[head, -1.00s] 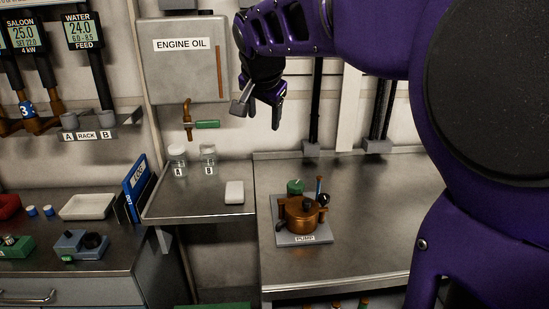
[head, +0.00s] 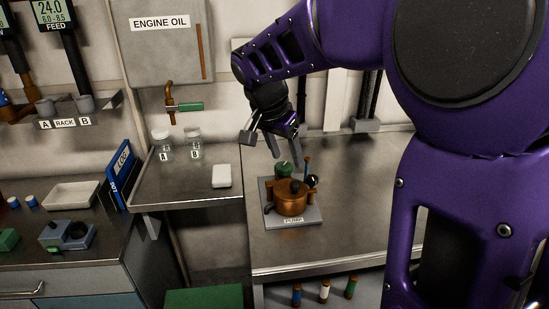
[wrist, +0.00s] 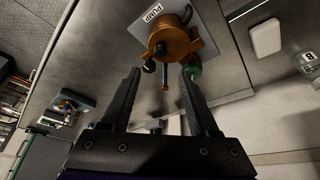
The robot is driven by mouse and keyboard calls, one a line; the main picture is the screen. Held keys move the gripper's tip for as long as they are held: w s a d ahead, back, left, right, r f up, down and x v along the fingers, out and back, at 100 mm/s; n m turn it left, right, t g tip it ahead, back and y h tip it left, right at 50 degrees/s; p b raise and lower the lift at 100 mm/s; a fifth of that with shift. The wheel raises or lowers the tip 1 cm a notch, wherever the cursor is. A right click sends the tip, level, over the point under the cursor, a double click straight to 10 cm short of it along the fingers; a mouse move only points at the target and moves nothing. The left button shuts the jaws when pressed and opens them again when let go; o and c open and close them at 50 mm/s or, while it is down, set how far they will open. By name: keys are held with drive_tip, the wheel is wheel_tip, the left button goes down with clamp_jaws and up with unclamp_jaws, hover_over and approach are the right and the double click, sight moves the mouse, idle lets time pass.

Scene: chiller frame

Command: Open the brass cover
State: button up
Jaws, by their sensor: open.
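The brass pump (head: 291,203) stands on a grey plate labelled PUMP (head: 311,216) on the steel bench. Its round brass cover (head: 296,187) is on top with a dark knob, and it looks shut. A green knob (head: 284,169) and a blue-tipped rod stand behind it. My gripper (head: 284,153) hangs above and behind the pump, apart from it. In the wrist view the open, empty fingers (wrist: 160,90) point toward the pump (wrist: 176,42), which lies beyond their tips.
A white block (head: 222,176) and two glass jars, A (head: 165,148) and B (head: 195,146), sit on the side shelf. An engine oil tank (head: 165,45) with a green-handled tap (head: 188,106) hangs above. The bench right of the pump is clear.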

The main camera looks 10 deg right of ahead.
sight(295, 183)
drive_tip(key=b+x, duration=0.1)
drive_tip(key=x, duration=0.9)
drive_tip(key=shift+w+f, duration=0.1)
drive_tip(key=shift+f, duration=0.2)
clamp_jaws()
idle(0.9)
